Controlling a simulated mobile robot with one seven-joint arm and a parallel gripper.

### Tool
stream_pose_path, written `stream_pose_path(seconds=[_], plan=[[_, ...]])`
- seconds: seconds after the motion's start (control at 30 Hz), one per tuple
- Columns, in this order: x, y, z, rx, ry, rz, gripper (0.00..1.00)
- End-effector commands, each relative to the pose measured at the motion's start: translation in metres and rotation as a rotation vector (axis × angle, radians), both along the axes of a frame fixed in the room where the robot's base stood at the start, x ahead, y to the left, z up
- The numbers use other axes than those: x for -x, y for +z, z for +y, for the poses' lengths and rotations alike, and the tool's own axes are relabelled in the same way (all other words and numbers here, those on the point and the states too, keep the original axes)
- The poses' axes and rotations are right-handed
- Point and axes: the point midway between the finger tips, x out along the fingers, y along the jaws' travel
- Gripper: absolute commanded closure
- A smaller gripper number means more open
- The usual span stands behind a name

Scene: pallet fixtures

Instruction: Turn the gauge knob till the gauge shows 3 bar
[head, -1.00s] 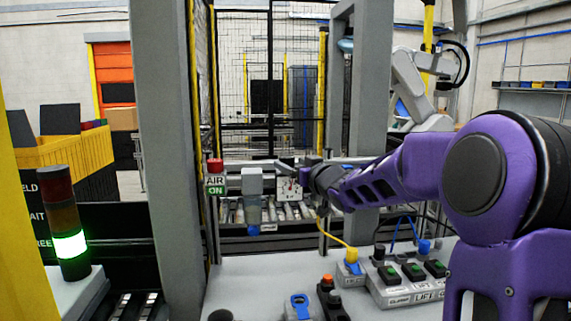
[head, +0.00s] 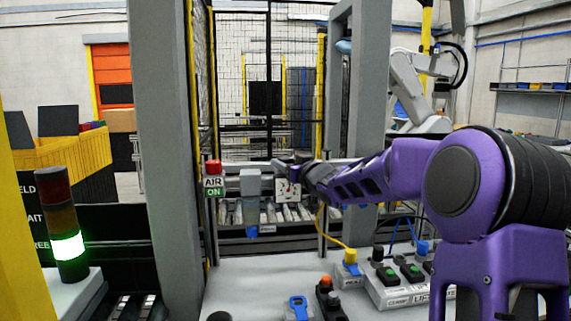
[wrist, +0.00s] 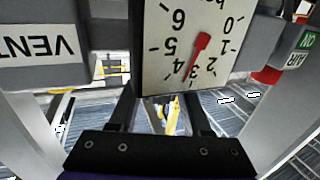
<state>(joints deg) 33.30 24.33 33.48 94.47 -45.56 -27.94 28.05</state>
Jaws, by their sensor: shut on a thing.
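The gauge (wrist: 165,75) fills the upper middle of the wrist view as a white dial, seen upside down, numbered 0 to 6. Its red needle (wrist: 202,42) points to about 3, toward the 4 side; the exact reading is hard to tell. In the head view the gauge (head: 294,194) is a small white plate beside the grey regulator body. My gripper (head: 281,164) is at the top of the gauge plate. In the wrist view its dark fingers (wrist: 160,108) run behind the dial. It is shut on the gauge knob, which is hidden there.
An AIR ON sign with a red button (head: 214,168) stands left of the regulator. A VENT label (wrist: 40,46) shows in the wrist view. A bench with button boxes (head: 390,290) and a yellow cable plug (head: 350,256) lies below. Grey posts (head: 165,150) flank the station.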

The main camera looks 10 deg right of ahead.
Motion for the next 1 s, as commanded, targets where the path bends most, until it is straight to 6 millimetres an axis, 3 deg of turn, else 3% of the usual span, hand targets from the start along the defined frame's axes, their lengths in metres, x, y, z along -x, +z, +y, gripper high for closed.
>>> stream_pose_path(seconds=[0.43, 0.7, 1.0], plan=[[-0.0019, 0.0076, -0.0025, 0.001, 0.094, 0.000, 1.00], [-0.0012, 0.0019, -0.0007, -0.002, 0.232, -0.009, 1.00], [-0.0001, 0.0015, 0.0001, 0.000, 0.273, -0.003, 1.00]])
